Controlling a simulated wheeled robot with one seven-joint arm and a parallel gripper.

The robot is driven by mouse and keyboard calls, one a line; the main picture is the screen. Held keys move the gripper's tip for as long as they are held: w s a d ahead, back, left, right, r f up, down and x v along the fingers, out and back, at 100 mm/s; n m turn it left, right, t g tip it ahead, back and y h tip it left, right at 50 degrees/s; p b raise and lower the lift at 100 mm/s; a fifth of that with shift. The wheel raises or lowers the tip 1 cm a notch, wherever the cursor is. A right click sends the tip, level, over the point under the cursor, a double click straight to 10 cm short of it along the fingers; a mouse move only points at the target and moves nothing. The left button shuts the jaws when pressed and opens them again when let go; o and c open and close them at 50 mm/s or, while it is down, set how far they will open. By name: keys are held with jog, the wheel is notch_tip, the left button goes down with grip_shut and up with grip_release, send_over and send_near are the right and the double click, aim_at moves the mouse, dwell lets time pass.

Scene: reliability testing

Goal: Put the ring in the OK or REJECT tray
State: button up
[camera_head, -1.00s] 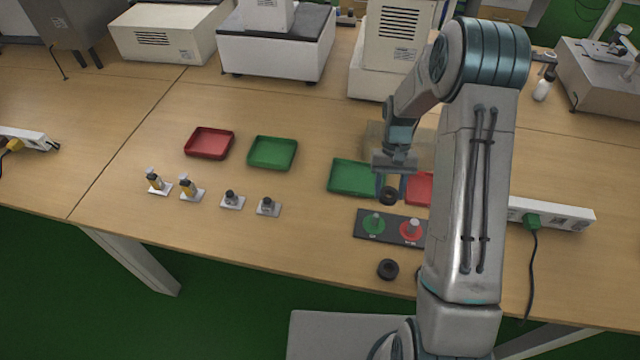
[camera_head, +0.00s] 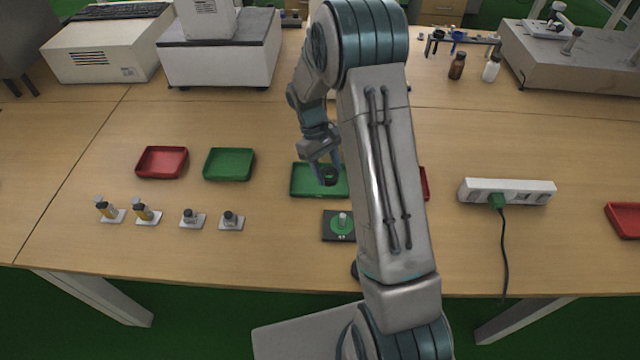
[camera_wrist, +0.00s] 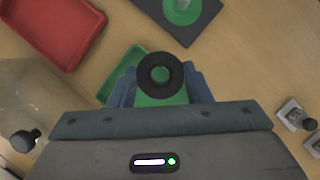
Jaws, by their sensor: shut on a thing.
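My gripper (camera_wrist: 160,88) is shut on a dark ring (camera_wrist: 176,76), seen between the fingertips in the wrist view. In the head view the ring (camera_head: 330,180) hangs from my gripper (camera_head: 328,172) over the right part of the nearer green tray (camera_head: 302,189). That tray's green edge (camera_wrist: 122,66) also shows behind the ring in the wrist view. A red tray (camera_head: 424,184) is mostly hidden behind my arm in the head view; a red tray (camera_wrist: 55,32) shows whole-walled at the wrist view's upper left. I cannot tell the ring's exact height above the green tray.
A dark board (camera_head: 331,231) with a green disc lies in front of the green tray, partly hidden by my arm. Another red tray (camera_head: 162,162) and green tray (camera_head: 229,164) stand left. Small gauges (camera_head: 145,215) stand front left. A power strip (camera_head: 508,191) lies right.

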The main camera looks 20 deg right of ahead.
jog(key=w+d+r+n+t+h+b, duration=0.1)
jog(key=d+r+n+t+h+b, duration=0.2)
jog(key=n, duration=0.4)
jog(key=n+p, duration=0.1)
jog(key=n, duration=0.1)
send_over(308, 181)
jog(key=a, duration=0.1)
jog(key=shift+y, duration=0.4)
jog(key=f, duration=0.6)
jog(key=shift+w+a+f, duration=0.2)
jog(key=shift+w, duration=0.1)
jog(key=shift+f+p, duration=0.4)
jog(key=shift+f, duration=1.65)
jog(key=shift+f, duration=0.25)
jog(key=o, duration=1)
jog(key=shift+r, duration=0.1)
jog(key=shift+r, duration=0.15)
